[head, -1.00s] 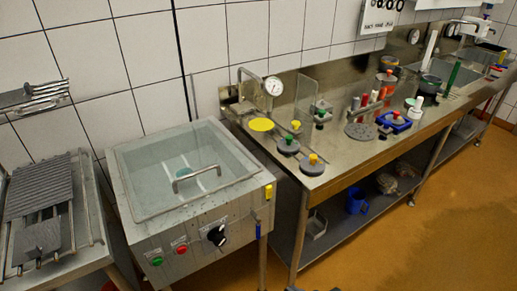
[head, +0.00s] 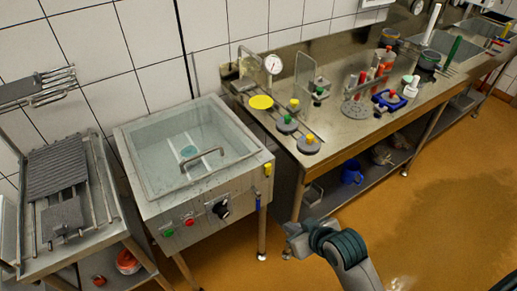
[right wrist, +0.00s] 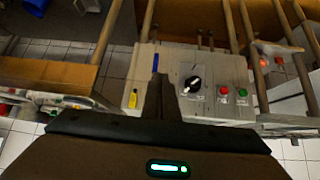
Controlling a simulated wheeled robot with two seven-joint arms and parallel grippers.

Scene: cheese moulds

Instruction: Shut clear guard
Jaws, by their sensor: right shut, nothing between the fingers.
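A clear panel in a thin metal frame (head: 297,79) stands upright on the steel counter, beside the round gauge. A second clear cover with a grey bar handle (head: 203,163) lies flat over the steel vat (head: 150,213). I cannot tell which of the two is the guard. My right gripper (head: 287,236) is in front of the vat's right side, low over the floor, apart from both. It is shut and empty. In the right wrist view its fingers (right wrist: 160,82) show before the vat's front panel (right wrist: 206,75). My left gripper is out of view.
The front panel has a black knob (head: 221,210), a red button (head: 190,222) and a green button. A gauge (head: 273,64), a yellow disc (head: 261,102) and several weights occupy the counter. A rack table (head: 105,222) stands left. Floor is clear at right.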

